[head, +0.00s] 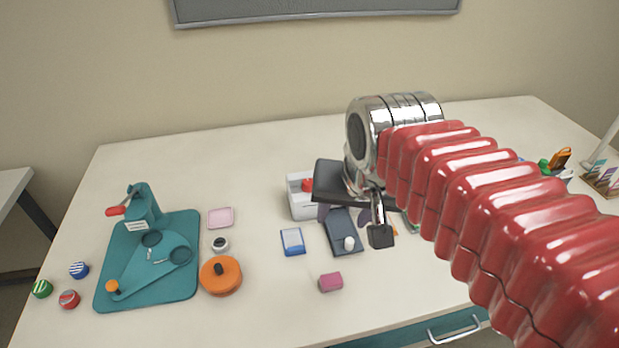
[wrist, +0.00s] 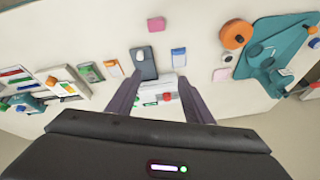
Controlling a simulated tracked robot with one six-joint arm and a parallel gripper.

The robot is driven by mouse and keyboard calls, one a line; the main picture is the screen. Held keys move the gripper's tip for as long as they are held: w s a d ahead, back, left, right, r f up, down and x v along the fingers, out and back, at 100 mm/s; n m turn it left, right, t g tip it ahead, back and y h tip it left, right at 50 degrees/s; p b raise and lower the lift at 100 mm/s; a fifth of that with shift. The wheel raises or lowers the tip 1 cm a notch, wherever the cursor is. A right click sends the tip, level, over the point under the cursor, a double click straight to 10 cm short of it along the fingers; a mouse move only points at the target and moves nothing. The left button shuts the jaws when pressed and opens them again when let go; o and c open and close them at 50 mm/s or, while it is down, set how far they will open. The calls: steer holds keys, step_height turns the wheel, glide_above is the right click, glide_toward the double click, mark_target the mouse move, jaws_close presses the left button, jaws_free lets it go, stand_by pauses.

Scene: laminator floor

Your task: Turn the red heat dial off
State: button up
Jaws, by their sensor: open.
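The red dial (head: 308,185) sits on a small white machine (head: 299,207) near the middle of the table, just left of my gripper. In the wrist view the red dial (wrist: 167,97) shows small on the white machine (wrist: 172,88), between my fingers. My gripper (wrist: 159,78) is open and empty, its two dark fingers spread apart. The fingers are apart from the dial as far as I can see. In the head view my gripper's dark body hides the right part of the machine. Which way the dial points is too small to tell.
A dark slab with a white knob (head: 349,243), a blue-and-white block (head: 292,241) and a pink block (head: 330,282) lie in front of the machine. An orange round container (head: 220,275) and a teal board (head: 120,290) are at left. The back left tabletop is clear.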

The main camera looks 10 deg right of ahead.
steer(key=w+r+m+g, duration=0.1)
steer(key=w+r+m, duration=0.2)
steer(key=w+m, duration=0.35)
steer(key=m+g, duration=0.4)
steer(key=m, duration=0.7)
glide_above(308, 181)
step_height(308, 181, down, 5)
steer(key=shift+r, duration=0.1)
step_height(308, 181, down, 14)
steer(key=shift+r, duration=0.1)
steer(key=shift+c, duration=0.6)
